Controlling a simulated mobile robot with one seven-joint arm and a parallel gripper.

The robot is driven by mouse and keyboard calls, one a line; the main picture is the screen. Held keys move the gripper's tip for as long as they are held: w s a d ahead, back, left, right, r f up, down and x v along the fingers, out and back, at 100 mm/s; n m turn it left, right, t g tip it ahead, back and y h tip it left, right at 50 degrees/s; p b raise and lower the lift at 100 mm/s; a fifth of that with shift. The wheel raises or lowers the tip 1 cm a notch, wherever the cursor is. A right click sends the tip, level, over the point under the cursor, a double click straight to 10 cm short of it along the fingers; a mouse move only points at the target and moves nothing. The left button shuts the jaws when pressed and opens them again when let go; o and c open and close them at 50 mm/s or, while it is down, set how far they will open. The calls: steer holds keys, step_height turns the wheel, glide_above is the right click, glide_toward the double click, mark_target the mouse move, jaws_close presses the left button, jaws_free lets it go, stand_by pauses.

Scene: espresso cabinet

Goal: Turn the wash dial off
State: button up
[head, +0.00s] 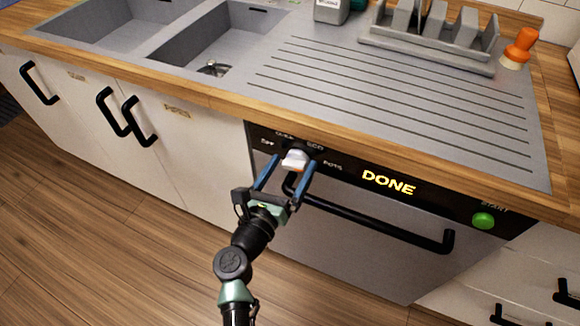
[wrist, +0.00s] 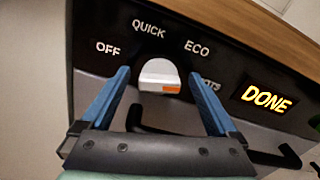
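The wash dial (head: 294,161) is a white knob on the dishwasher's black control panel. It also shows in the wrist view (wrist: 158,72), with an orange mark at the right of its front edge. The labels OFF (wrist: 108,48), QUICK (wrist: 148,28), ECO (wrist: 197,48) and POTS, partly hidden by a finger, lie around it. My gripper (head: 291,164) is open in front of the panel. In the wrist view my gripper (wrist: 159,76) has one blue finger on each side of the dial, with visible gaps; I cannot tell how far the tips reach along it.
A black bar handle (head: 380,222) runs across the dishwasher door just below the dial, close to my gripper. The lit display (head: 388,183) reads DONE, and a green start button (head: 483,221) is at right. The wooden counter edge (head: 190,95) overhangs the panel.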

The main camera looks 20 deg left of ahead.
steer(key=c, duration=1.3)
